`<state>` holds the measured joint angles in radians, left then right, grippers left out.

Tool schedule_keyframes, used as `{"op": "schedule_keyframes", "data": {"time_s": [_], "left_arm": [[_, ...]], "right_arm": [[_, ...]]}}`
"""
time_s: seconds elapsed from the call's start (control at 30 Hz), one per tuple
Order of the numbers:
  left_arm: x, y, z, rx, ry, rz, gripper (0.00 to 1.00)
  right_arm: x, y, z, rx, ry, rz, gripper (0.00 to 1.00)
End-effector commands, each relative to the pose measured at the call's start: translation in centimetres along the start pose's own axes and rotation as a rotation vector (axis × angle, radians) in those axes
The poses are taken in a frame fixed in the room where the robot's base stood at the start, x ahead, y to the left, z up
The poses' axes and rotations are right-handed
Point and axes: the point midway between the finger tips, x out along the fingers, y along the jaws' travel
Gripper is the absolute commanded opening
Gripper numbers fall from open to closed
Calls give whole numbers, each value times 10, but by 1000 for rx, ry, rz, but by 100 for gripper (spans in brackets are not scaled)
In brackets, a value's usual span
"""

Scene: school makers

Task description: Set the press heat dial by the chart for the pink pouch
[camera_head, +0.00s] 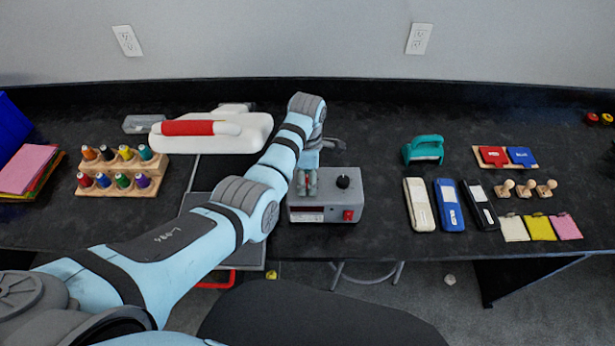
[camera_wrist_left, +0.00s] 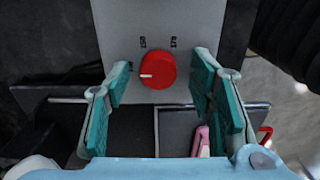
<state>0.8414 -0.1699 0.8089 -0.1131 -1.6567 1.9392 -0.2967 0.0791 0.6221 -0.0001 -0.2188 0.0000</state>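A grey control box (camera_head: 327,207) stands mid-table with a black knob (camera_head: 343,181) on top and a red control on its front. My left gripper (camera_head: 307,183) is over the left part of the box, pointing down. In the left wrist view its teal fingers (camera_wrist_left: 162,85) are apart, either side of a red dial (camera_wrist_left: 157,70), with a visible gap. The dial's white pointer line faces left. A small pink pouch-like piece (camera_head: 565,227) lies at the far right. No readable chart shows. My right gripper is out of view.
A white press with a red handle (camera_head: 188,128) lies behind left. Thread spools (camera_head: 122,168) stand in a wooden rack at left. Pink sheets (camera_head: 25,168) lie far left. Cream, blue and black cases (camera_head: 450,205), a teal tool and stamps are at right.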

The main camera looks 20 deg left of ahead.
Motion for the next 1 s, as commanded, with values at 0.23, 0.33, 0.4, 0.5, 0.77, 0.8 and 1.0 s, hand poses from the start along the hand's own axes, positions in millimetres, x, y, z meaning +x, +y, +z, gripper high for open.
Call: {"op": "schedule_keyframes", "data": {"time_s": [0.23, 0.33, 0.4, 0.5, 0.77, 0.8, 1.0], "left_arm": [[-1, 0, 0, 1, 0, -1, 11], [-1, 0, 0, 1, 0, -1, 1], [0, 0, 1, 2, 0, -1, 1], [0, -1, 1, 9, 0, -2, 1], [-2, -1, 1, 88, 0, -5, 0], [-2, -2, 1, 111, 0, -6, 0], [-2, -2, 1, 259, 0, -8, 0]], "right_arm": [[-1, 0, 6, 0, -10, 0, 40], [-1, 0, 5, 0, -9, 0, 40], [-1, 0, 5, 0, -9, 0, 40], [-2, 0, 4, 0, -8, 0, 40], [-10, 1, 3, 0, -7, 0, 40], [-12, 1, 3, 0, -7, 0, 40], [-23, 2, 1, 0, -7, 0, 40]]}}
